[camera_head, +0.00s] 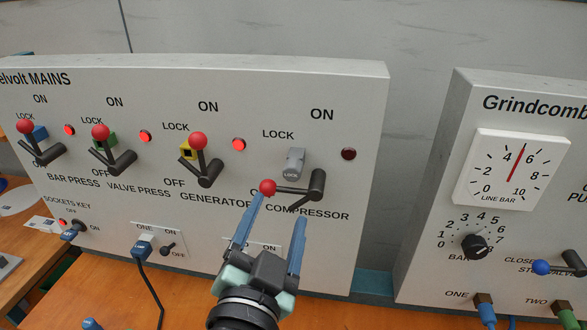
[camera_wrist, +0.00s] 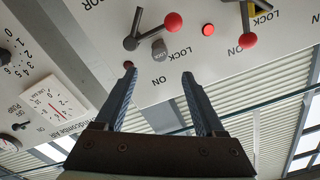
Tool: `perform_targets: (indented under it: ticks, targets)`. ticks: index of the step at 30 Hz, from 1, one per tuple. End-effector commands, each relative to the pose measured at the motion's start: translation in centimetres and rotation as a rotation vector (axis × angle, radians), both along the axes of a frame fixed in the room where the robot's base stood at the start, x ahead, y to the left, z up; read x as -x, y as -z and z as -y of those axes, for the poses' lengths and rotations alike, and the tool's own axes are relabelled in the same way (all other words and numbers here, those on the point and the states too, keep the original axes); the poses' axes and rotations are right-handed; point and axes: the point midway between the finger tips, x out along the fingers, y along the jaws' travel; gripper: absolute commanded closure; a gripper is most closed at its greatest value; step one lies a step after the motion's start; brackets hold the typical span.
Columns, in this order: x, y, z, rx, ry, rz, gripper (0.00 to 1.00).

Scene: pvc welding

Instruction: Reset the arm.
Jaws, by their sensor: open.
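My gripper (camera_head: 279,206) is open and empty, its fingers pointing up at the mains panel (camera_head: 366,95) just below the COMPRESSOR lever. The lever's red ball (camera_head: 268,187) lies to the left of its dark hub (camera_head: 317,184), with the left fingertip close below the ball in the picture; I cannot tell if they touch. Its grey lock (camera_head: 294,163) stands above and its lamp (camera_head: 348,154) is dark. In the wrist view, the open gripper (camera_wrist: 159,72) has nothing between its fingers, and the COMPRESSOR ball (camera_wrist: 173,22) shows beyond the tips.
The GENERATOR (camera_head: 198,141), VALVE PRESS (camera_head: 101,132) and BAR PRESS (camera_head: 25,127) levers point up beside lit red lamps. The Grindcomb panel (camera_head: 430,200) with a gauge stands to the right. Sockets and a black cable (camera_head: 152,285) lie below, above the orange bench (camera_head: 120,300).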

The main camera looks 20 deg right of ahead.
Motion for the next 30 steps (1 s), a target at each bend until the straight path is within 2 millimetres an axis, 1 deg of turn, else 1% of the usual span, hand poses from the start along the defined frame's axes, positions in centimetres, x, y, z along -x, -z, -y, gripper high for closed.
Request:
perform_targets:
  ticks: [12, 14, 16, 17, 20, 21, 23, 24, 26, 27, 30]
  targets:
    - [0.0, 0.0, 0.0, 0.000, 0.000, 0.000, 0.29]
    - [-0.2, -0.6, -0.2, 0.005, -0.011, 0.009, 0.29]
    - [-0.6, -2.3, -0.9, 0.024, -0.043, 0.031, 0.29]
    - [-0.9, -3.5, -1.3, 0.039, -0.066, 0.046, 0.29]
    - [-1.5, -9.0, -3.5, 0.125, -0.159, 0.126, 0.29]
    - [-1.5, -11.8, -4.5, 0.172, -0.200, 0.169, 0.29]
    - [-1.0, -15.9, -6.0, 0.254, -0.251, 0.240, 0.29]
    - [-0.4, -18.6, -7.0, 0.312, -0.280, 0.289, 0.29]
    - [0.8, -22.3, -8.4, 0.400, -0.310, 0.364, 0.29]
    - [1.7, -24.5, -9.2, 0.456, -0.324, 0.411, 0.29]
    - [4.2, -28.8, -10.9, 0.577, -0.338, 0.512, 0.29]
